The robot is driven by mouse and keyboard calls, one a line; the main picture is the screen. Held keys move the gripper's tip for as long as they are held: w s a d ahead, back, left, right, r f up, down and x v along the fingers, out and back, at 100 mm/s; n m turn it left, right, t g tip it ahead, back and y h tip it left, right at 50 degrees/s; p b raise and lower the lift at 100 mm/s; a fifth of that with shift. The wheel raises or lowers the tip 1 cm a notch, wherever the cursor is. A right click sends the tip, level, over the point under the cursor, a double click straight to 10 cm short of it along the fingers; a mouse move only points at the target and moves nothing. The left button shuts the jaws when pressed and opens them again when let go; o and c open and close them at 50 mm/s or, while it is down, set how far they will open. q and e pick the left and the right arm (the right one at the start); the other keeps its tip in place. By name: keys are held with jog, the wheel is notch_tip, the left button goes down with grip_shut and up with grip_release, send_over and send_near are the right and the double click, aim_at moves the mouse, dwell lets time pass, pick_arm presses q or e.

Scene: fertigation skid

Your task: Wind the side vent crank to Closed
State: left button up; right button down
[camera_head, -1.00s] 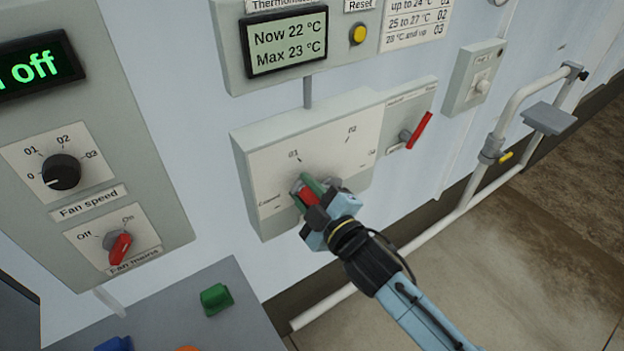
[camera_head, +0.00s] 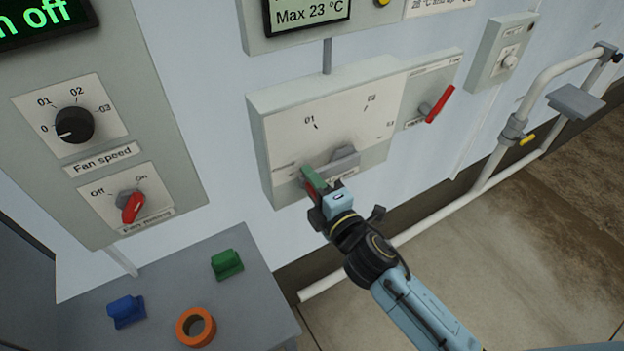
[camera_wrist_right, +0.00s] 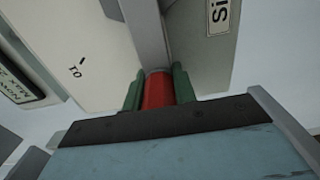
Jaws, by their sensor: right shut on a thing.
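The side vent crank (camera_head: 343,158) is a grey arm on a pale box (camera_head: 270,140) with a dial plate marked 01, 02 and more. In the head view the crank arm points to the lower left from its hub. My right gripper (camera_head: 313,182), with green fingers, is shut on the crank's red handle (camera_wrist_right: 158,90) at the arm's outer end. The right wrist view shows the handle between both fingers. The gripper hides part of the box's lower edge, and I cannot read a Closed mark now. My left gripper is not in view.
A red lever (camera_head: 440,104) sits right of the dial. The fan panel with its black knob (camera_head: 74,125) and red switch (camera_head: 132,207) is at left. A grey table (camera_head: 255,310) holds a green block, a blue block and an orange ring. White pipework (camera_head: 480,180) runs at right.

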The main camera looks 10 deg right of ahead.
jog(key=shift+f, duration=0.2)
jog(key=c, duration=1.1)
grip_release()
jog(key=shift+c, duration=0.2)
jog(key=shift+r, duration=0.1)
jog(key=b+v, duration=0.1)
jog(key=v, duration=1.2)
jog(key=shift+s, duration=0.25)
jog(key=shift+d, duration=0.1)
